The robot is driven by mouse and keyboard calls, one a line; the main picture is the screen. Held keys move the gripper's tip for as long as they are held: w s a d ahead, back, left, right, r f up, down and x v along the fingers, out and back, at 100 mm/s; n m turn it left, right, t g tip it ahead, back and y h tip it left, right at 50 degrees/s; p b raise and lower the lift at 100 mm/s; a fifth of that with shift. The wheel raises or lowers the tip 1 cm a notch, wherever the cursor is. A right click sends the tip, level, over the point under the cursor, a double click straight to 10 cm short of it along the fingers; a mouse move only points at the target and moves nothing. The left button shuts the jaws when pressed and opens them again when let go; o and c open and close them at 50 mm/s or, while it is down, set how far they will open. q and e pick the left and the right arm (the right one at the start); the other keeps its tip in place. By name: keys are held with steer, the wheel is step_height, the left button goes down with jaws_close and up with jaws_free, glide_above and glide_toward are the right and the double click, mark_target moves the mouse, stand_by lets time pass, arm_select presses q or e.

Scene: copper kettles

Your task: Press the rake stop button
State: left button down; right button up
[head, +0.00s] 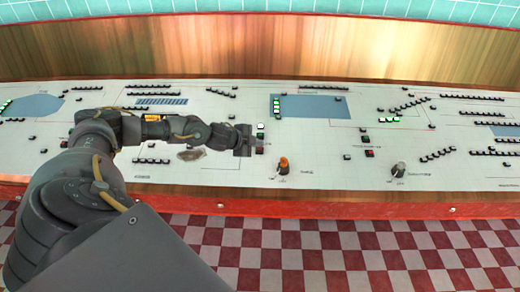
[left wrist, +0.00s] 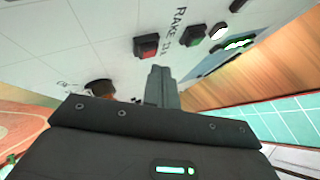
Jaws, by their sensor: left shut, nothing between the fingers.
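A red button in a dark square housing (left wrist: 146,46) shows in the left wrist view, beside a printed label that begins with "RAKE" and is partly readable. My right gripper is out of view.
An orange-topped knob (head: 283,164) stands just right of my left gripper. A grey knob (head: 398,169) and another red button (head: 369,153) are farther right. A white lit button (left wrist: 217,31) is past the green one. The console (head: 330,178) carries many small black switches.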

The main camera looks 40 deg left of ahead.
arm_select(q)
steer(key=shift+f, duration=0.1)
stand_by(0.7)
steer(key=shift+f, duration=0.3)
steer(key=shift+w+a+f+b, duration=0.1)
steer(key=shift+f+b, duration=0.25)
steer(key=shift+b, duration=0.05)
stand_by(0.6)
stand_by(0.3)
steer(key=shift+r+p, duration=0.75)
steer(key=shift+p, duration=0.1)
steer(key=r+p, duration=0.3)
steer(key=s+r+p, duration=0.1)
steer(key=r+p, duration=0.1)
steer(key=shift+d, duration=0.4)
